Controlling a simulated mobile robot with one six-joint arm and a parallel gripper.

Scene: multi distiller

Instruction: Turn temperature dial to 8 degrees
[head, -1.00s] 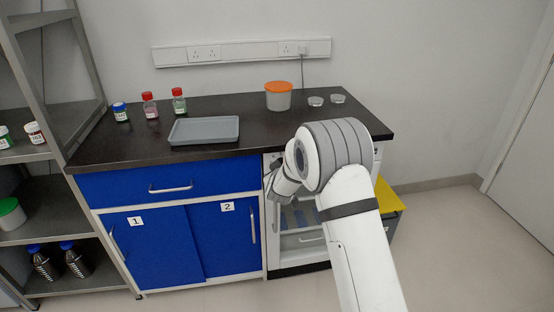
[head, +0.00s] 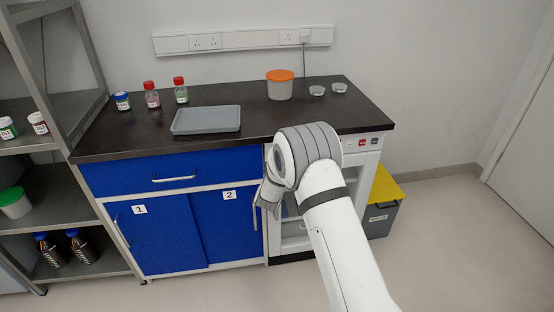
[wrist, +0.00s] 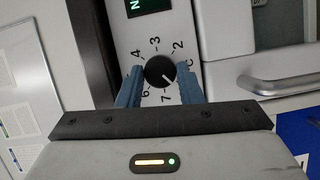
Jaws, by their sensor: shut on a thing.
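The temperature dial (wrist: 160,72) is a round black knob on a white panel in the wrist view. Numbers 2, 3, 4, 6 and 7 show around it, and a C shows at its right. Its white mark points to the lower right, past the 7. Other numbers are hidden. My gripper (wrist: 159,88) is shut on the dial, one blue-grey finger on each side. A dark display (wrist: 150,6) with green characters is above it. In the head view, my gripper (head: 268,195) is at the front of the white appliance (head: 366,158), and my arm hides the dial.
A silver handle (wrist: 285,84) is right of the dial in the wrist view. The black countertop (head: 265,115) holds a grey tray (head: 206,119), an orange-lidded tub (head: 280,85) and bottles. Blue cabinets (head: 165,238) stand left, a yellow-lidded bin (head: 381,205) right. Floor in front is clear.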

